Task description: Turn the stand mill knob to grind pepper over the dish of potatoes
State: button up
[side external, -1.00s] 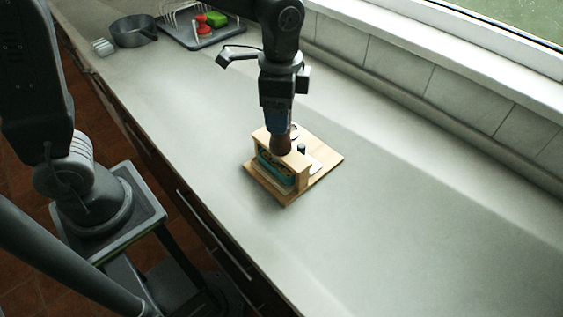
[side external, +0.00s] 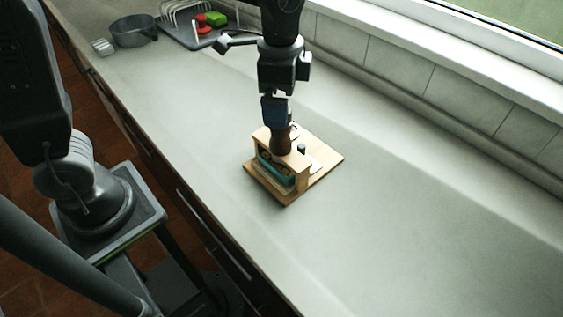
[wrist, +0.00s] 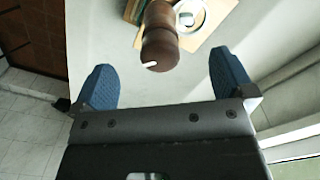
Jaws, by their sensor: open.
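The dark brown pepper mill (side external: 281,143) stands upright in a light wooden stand (side external: 302,172). The teal dish of potatoes (side external: 276,172) sits under the stand's top, partly hidden by it. My gripper (side external: 276,120) is just above the mill, pointing down. In the wrist view my gripper (wrist: 160,60) is open, its blue fingers spread to either side. The mill's rounded brown knob (wrist: 159,50) shows between and beyond the fingertips, with a pale mark on its near edge. Neither finger appears to touch it. The dish is mostly hidden there.
The stand rests on a wooden board (side external: 327,157), with a small dark-topped item (side external: 301,148) and a round white item (side external: 294,129) beside it. A grey pot (side external: 134,31) and a rack on a tray (side external: 190,38) are far back. The counter around the board is clear.

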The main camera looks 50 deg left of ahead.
jog(key=shift+r, duration=2.25)
notch_tip(320, 180, up, 14)
jog(key=s+a+f+n+t, duration=0.5)
jog(key=s+a+f+n, duration=0.4)
jog(key=s+f, duration=0.5)
jog(key=shift+a+n+t, duration=0.2)
jog(key=shift+n+t, duration=0.1)
jog(key=shift+n, duration=0.4)
